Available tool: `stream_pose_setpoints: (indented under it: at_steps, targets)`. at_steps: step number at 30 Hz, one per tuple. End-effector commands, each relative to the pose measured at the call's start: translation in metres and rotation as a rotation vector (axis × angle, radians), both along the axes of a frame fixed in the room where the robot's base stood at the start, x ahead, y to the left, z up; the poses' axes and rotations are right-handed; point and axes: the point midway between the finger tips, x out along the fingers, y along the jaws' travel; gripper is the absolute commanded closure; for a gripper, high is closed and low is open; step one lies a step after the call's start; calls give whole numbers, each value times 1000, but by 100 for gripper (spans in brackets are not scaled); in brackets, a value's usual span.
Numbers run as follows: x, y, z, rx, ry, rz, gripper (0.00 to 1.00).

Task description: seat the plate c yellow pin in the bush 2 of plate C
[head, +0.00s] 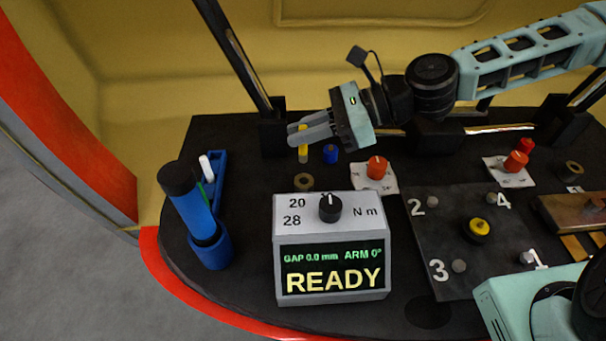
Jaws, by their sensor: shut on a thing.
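The yellow pin (303,154) is upright between the fingertips of my gripper (300,134), at the table's back left. My gripper is shut on it, with the fingers pointing left. The pin's lower end shows below the fingers; I cannot tell whether it touches anything. A tan ring-shaped bush (304,182) lies on the dark table just in front of the pin. Another ring-shaped bush (572,168) is at the far right, by a small "1" label. No marking "plate C" is readable, so I cannot tell which bush is bush 2.
A short blue pin (330,154) stands right of the yellow pin. Orange-topped knobs (377,168) sit on white cards. A grey display box (331,250) reads READY. A blue cylinder tool (193,213) stands left. A dark numbered plate (440,265) lies right. Dark posts rise behind.

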Motion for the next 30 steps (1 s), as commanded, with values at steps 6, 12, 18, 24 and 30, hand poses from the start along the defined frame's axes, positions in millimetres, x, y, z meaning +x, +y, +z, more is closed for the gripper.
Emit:
stream_pose_setpoints:
  at_steps: [6,12,18,24,30]
  targets:
    - [-1,1,-40,1,2,1,100]
    - [0,0,-54,1,2,0,100]
    - [0,1,-82,2,2,-1,100]
    - [0,0,-84,0,-1,0,100]
    - [0,0,-86,1,1,0,100]
